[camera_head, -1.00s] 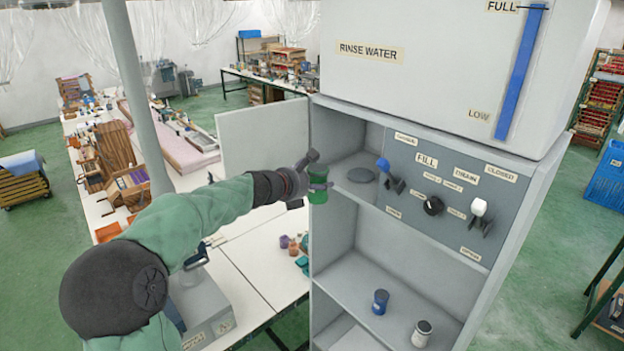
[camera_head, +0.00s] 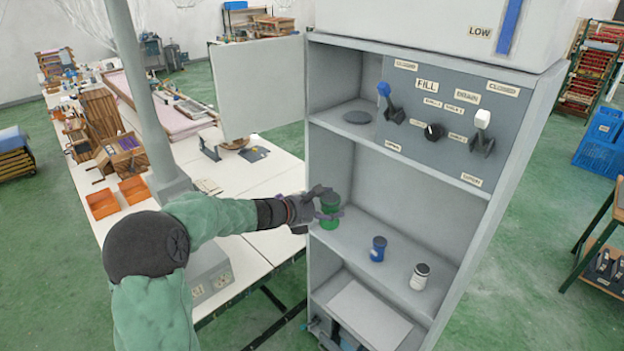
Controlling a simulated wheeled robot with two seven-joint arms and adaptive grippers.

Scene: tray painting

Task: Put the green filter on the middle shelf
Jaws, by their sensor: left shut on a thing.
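The green filter (camera_head: 330,213) is a small green cylinder. My left gripper (camera_head: 328,204) is shut around it and holds it upright at the left end of the middle shelf (camera_head: 345,240). I cannot tell whether its base touches the shelf. A blue filter (camera_head: 378,248) and a white filter with a dark top (camera_head: 419,276) stand on the same shelf to its right. My right gripper is not in view.
A control panel (camera_head: 440,120) with levers and a knob is above the middle shelf. An open door panel (camera_head: 258,85) stands left of the cabinet. The shelf's back is clear.

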